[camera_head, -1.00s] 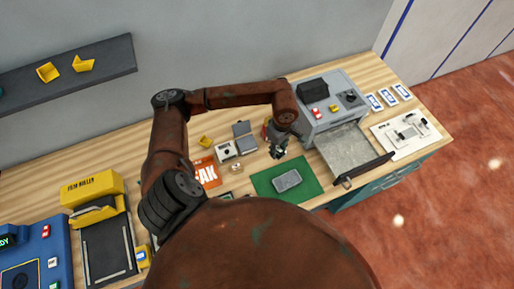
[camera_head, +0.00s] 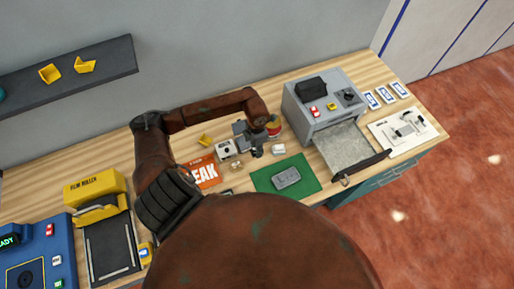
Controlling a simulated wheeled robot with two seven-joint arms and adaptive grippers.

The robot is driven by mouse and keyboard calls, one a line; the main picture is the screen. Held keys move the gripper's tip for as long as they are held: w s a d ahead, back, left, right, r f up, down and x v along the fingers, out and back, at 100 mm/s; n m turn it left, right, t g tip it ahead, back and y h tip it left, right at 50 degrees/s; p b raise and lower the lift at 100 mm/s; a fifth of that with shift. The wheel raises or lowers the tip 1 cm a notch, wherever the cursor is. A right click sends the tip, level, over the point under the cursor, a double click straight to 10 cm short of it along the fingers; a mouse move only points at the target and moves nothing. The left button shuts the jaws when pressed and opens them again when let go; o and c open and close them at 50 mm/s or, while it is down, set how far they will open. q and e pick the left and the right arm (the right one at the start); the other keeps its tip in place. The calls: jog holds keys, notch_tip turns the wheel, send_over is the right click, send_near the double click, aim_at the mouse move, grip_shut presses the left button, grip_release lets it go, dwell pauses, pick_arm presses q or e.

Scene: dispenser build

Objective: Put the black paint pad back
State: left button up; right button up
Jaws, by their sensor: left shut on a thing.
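My left gripper (camera_head: 257,146) is over the middle of the bench, just right of the small white device. It points down and is shut on a small dark thing, taken as the black paint pad, mostly hidden by the fingers. A dark grey, flat box-like shape (camera_head: 240,129) shows directly left of and behind the gripper, partly covered by it. I cannot tell whether it touches the held thing. My right gripper is not in view.
A green mat (camera_head: 262,181) with a grey block (camera_head: 286,177) lies in front. A grey machine (camera_head: 302,106) with a metal tray (camera_head: 343,147) stands to the right. A red-and-yellow item (camera_head: 274,127) and small white piece (camera_head: 278,149) are close by the gripper. An orange sheet (camera_head: 205,174) lies left.

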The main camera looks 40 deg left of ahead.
pick_arm(q)
jog(key=b, duration=0.3)
send_over(257, 160)
notch_tip(257, 160, down, 5)
jog(key=shift+a+f, duration=0.1)
jog(key=shift+f, duration=0.3)
jog(key=shift+f+b, duration=0.5)
jog(key=shift+f, duration=0.05)
jog(key=o, duration=1.2)
jog(key=shift+o, duration=0.2)
jog(key=o, duration=0.6)
jog(key=shift+w, duration=0.1)
jog(key=shift+a, duration=0.1)
jog(key=shift+r, duration=0.15)
